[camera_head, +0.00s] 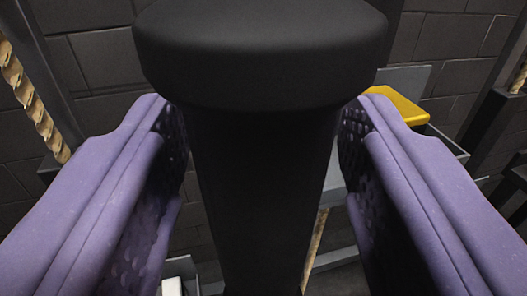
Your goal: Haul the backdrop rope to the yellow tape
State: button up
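A black post with a wide rounded cap (262,60) stands upright between the two purple fingers of my gripper (262,150). The fingers are apart, one on each side of the post, and their tips lie very close to it below the cap. I cannot tell whether they press on it. A tan twisted rope (32,95) hangs at the left, and another rope (521,76) shows at the right edge. Part of a tan rope (316,246) shows low, just right of the post. I see no clear yellow tape; the post hides the middle.
A yellow-topped part (398,104) with black below sits behind the right finger, beside grey metal plates. A dark block wall (105,55) stands behind. A dark upright frame (45,70) is at the left. A small white piece (172,287) shows at the bottom.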

jog(key=s, duration=0.7)
jog(key=shift+s+d+p, duration=0.35)
jog(key=shift+s+p, duration=0.05)
jog(key=shift+p, duration=0.05)
dwell(0.5)
